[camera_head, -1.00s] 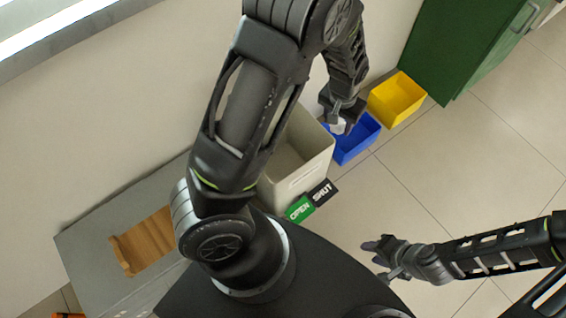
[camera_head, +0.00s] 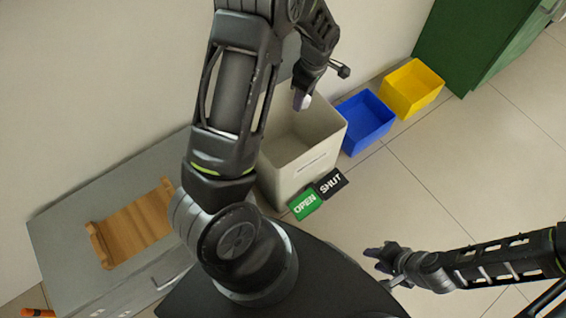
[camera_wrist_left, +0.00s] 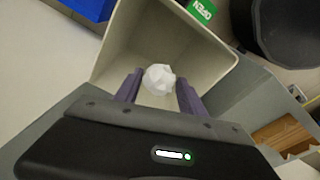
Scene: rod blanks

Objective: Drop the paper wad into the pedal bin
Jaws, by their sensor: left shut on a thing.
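The paper wad (camera_wrist_left: 159,80) is white and crumpled. In the left wrist view it sits between the purple fingertips of my left gripper (camera_wrist_left: 158,92), which is shut on it. In the head view the wad is a small white spot at the tips of my left gripper (camera_head: 303,101). The gripper is over the cream pedal bin (camera_head: 300,180), near its back wall. The bin's top is open and its inside looks empty; the wrist view shows the bin (camera_wrist_left: 205,35) below the wad. My right gripper (camera_head: 383,266) is open and empty above the floor.
Green OPEN and black SHUT labels (camera_head: 318,193) are at the bin's front. A blue bin (camera_head: 366,125) and a yellow bin (camera_head: 412,90) stand to the right, then a green cabinet (camera_head: 480,45). A grey cabinet (camera_head: 60,215) with a wooden tray (camera_head: 135,225) is at left.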

